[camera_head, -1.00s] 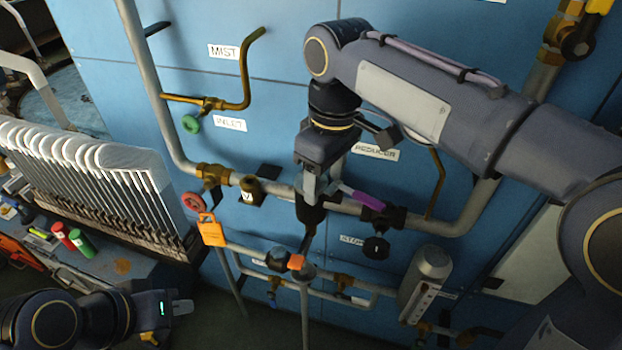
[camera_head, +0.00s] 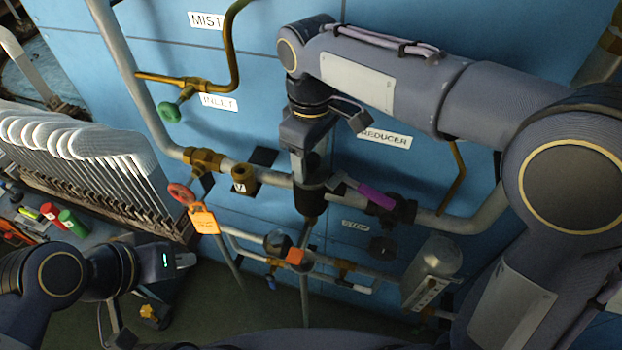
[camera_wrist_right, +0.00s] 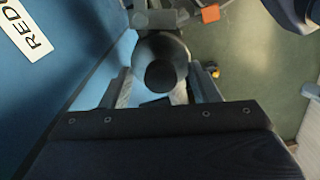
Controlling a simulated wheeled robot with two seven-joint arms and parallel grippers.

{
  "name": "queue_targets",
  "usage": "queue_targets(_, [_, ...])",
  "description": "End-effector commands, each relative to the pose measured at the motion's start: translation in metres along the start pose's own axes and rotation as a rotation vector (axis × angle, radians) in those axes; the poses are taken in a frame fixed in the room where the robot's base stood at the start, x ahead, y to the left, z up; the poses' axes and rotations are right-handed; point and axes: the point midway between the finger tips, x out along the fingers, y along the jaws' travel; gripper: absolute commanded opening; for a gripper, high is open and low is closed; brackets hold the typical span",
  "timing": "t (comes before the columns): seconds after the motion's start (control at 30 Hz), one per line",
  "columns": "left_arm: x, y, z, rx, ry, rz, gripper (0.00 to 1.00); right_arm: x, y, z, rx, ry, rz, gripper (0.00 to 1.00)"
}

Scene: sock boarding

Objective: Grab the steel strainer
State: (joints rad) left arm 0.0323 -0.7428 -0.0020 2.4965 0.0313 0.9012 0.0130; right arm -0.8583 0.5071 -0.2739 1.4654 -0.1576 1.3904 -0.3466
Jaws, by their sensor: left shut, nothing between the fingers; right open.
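No part is marked as a steel strainer, so I cannot tell for sure which it is. A dark round-ended cylinder (camera_head: 309,204) sits at the pipe under my right gripper (camera_head: 311,176). In the right wrist view a round grey body with a dark centre (camera_wrist_right: 160,68) shows between the fingers of my right gripper (camera_wrist_right: 163,92), which is open. Contact with the fingers cannot be made out. A grey metal cylinder (camera_head: 437,261) stands at the lower right of the piping. My left gripper (camera_head: 184,261) is shut and empty, low at the left.
A blue panel (camera_head: 240,75) carries pipes and valves close to my right gripper. A purple lever (camera_head: 375,195) is just right of it, and an orange tag (camera_head: 204,219) hangs at the left. A rack of white sock-shaped boards (camera_head: 80,140) stands at the left.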

Motion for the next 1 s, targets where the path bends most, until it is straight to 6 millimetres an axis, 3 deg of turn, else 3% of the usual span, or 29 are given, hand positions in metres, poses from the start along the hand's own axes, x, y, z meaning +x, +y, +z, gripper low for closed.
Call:
queue_targets(0.33, [0.0003, -0.0001, 0.0001, 0.000, 0.000, 0.000, 0.00, 0.0086, -0.0004, 0.0000, -0.001, 0.002, 0.000, 0.54])
queue_targets(0.73, [0.0003, -0.0001, 0.0001, 0.000, 0.000, 0.000, 0.00, 0.0084, -0.0004, 0.0000, 0.000, 0.002, 0.000, 0.02])
queue_targets(1.0, [0.0002, -0.0001, 0.0001, 0.000, 0.000, 0.000, 0.00, 0.0078, -0.0004, -0.0002, 0.000, 0.003, 0.000, 0.00])
